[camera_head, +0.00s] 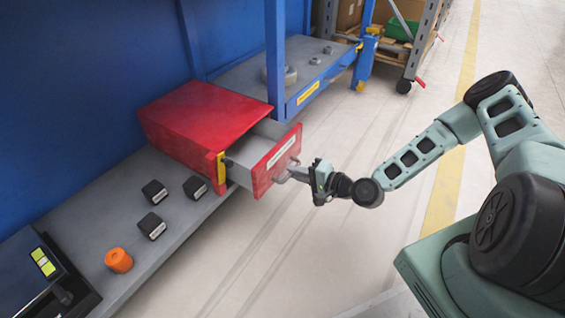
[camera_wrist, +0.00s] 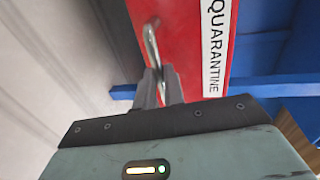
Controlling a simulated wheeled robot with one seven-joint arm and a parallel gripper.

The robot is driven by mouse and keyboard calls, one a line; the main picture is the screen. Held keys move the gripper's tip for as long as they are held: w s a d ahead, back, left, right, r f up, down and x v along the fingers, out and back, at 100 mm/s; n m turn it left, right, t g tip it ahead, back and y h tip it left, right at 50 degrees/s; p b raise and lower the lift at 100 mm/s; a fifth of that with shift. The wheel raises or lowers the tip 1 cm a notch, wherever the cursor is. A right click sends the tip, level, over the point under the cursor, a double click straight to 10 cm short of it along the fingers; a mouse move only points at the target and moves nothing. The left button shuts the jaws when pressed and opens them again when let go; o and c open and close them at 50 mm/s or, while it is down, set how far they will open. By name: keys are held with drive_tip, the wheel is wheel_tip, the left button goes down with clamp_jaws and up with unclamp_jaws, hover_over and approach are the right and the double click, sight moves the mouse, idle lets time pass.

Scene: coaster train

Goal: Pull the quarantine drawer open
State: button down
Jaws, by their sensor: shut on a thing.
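The quarantine drawer is a red-fronted drawer (camera_head: 277,162) in a red cabinet (camera_head: 195,118) on the grey bench. It stands partly pulled out, and its grey inside shows from above. Its front, with a white QUARANTINE label (camera_wrist: 215,45), fills much of the wrist view. A metal bar handle (camera_wrist: 151,45) sits on the front. My gripper (camera_head: 288,176) is at the drawer front, its fingers shut on the handle; the fingertips also show in the wrist view (camera_wrist: 160,80). The fingers partly hide the handle.
Several black blocks (camera_head: 154,192) and an orange cylinder (camera_head: 119,260) lie on the grey bench (camera_head: 95,230) left of the drawer. The floor (camera_head: 300,240) in front of the drawer is clear.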

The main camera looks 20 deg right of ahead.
drive_tip(key=f+p+v, duration=0.1)
drive_tip(key=f+v, duration=0.1)
drive_tip(key=v, duration=0.8)
drive_tip(key=shift+s+d, duration=0.4)
drive_tip(key=shift+s, duration=0.1)
drive_tip(key=c, duration=1.5)
unclamp_jaws()
drive_tip(key=p+v, duration=0.6)
drive_tip(key=v, duration=1.1)
drive_tip(key=shift+s, duration=0.2)
